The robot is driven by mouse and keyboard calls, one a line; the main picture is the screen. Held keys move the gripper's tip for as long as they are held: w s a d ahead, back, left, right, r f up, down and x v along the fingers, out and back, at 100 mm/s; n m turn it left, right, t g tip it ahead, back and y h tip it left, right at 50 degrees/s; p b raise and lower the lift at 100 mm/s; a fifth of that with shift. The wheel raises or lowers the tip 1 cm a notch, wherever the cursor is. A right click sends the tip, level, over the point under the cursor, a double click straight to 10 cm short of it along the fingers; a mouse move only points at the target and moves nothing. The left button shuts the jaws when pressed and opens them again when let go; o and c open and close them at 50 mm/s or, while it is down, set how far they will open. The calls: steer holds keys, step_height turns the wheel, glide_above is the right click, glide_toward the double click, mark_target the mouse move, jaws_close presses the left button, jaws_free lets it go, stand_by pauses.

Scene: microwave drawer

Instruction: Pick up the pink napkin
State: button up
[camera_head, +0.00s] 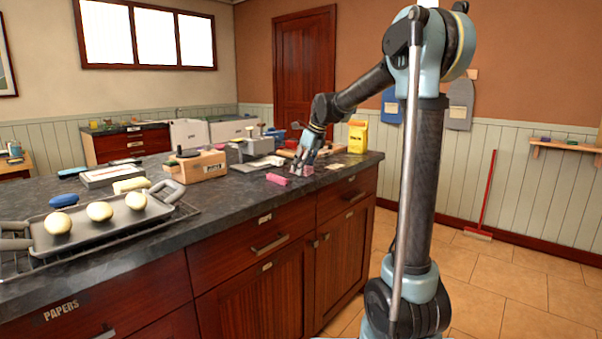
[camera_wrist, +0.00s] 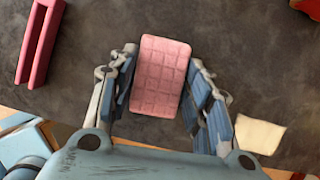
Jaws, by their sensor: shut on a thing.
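The pink napkin (camera_wrist: 158,85) is a thick pink rectangle with a quilted grid pattern. In the wrist view it stands between the two blue-grey fingers of my gripper (camera_wrist: 161,62), which are shut on its sides. In the head view my gripper (camera_head: 301,164) reaches down to the dark countertop near its right end, and a bit of the napkin (camera_head: 308,170) shows at the fingertips. I cannot tell whether the napkin still touches the counter.
A darker pink grooved bar (camera_wrist: 38,42) lies beside my gripper, also in the head view (camera_head: 277,179). A pale flat piece (camera_wrist: 259,134) lies on the other side. A yellow box (camera_head: 357,137) and a wooden box (camera_head: 203,166) stand nearby. A tray (camera_head: 75,240) holds round pale items.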

steer(key=shift+r, duration=0.1)
step_height(320, 180, up, 10)
stand_by(0.5)
